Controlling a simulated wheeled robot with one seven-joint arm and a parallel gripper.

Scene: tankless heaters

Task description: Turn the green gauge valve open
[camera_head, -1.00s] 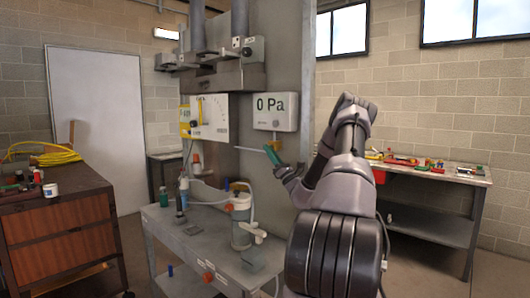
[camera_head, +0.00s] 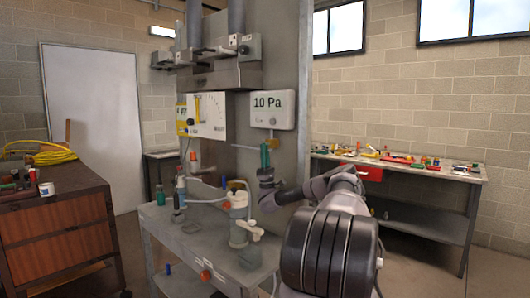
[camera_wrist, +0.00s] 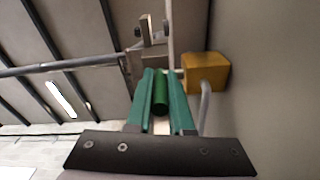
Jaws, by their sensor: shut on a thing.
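The green valve handle (camera_wrist: 160,97) lies between the two teal fingers of my gripper (camera_wrist: 162,76) in the wrist view. My gripper is shut on it. The handle's far end meets a grey metal fitting (camera_wrist: 133,65), beside a yellow block (camera_wrist: 206,72). In the head view my gripper (camera_head: 264,149) points upward just below the white pressure gauge (camera_head: 272,109), which reads 10 Pa. The handle itself is hidden by the fingers there.
A grey cart (camera_head: 205,241) with bottles stands below and left of my gripper. A grey panel (camera_head: 285,55) rises behind the gauge. A workbench (camera_head: 420,170) with tools is at the right, and a wooden cabinet (camera_head: 60,225) at the left.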

